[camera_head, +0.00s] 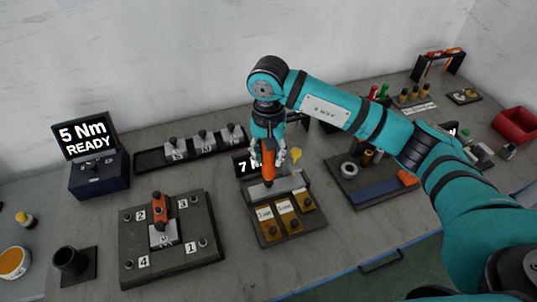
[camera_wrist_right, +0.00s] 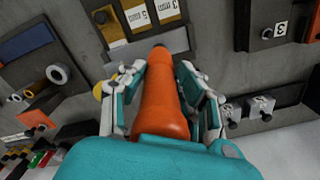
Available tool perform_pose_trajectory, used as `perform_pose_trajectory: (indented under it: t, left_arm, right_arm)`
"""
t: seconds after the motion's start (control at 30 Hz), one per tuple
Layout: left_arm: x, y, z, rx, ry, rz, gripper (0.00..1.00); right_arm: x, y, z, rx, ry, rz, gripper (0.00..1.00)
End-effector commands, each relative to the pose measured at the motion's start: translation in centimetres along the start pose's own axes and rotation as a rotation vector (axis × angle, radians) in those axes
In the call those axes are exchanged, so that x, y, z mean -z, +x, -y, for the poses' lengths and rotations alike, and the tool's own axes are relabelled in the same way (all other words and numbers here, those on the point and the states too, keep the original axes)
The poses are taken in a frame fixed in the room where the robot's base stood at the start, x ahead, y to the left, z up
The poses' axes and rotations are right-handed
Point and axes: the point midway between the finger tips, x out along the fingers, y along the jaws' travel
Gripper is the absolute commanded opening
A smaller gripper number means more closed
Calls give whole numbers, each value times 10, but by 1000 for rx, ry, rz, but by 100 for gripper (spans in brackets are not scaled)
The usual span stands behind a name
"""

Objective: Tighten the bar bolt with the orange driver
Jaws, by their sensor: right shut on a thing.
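My right gripper (camera_head: 268,150) is shut on the orange driver (camera_head: 268,164), which it holds upright with the tip down. In the right wrist view the driver (camera_wrist_right: 165,100) lies between the two fingers and its dark tip points at a grey strip (camera_wrist_right: 145,52). In the head view the tip is over this grey strip (camera_head: 285,186) at the back of a dark stand; I cannot tell whether they touch. A plate (camera_head: 205,255) on the left carries several bolts numbered 1 to 4 and an orange-red piece (camera_head: 160,205) on a grey block. I cannot single out the bar bolt. My left gripper is not in view.
A screen (camera_head: 85,138) at the left reads "5 Nm READY". A partly hidden display (camera_head: 243,165) shows a 7. A tray with grey blocks (camera_head: 203,142) stands behind. Labelled brown blocks (camera_head: 285,210) sit before the strip. A tool board (camera_head: 367,192) is to the right.

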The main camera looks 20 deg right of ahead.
Motion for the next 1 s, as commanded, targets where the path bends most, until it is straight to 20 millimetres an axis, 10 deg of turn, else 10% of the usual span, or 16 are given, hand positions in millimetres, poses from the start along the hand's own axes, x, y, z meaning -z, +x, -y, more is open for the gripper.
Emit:
perform_pose_trajectory:
  t: [1.0]
  left_arm:
    - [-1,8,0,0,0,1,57]
  right_arm:
    - [0,-1,1,2,0,-1,0]
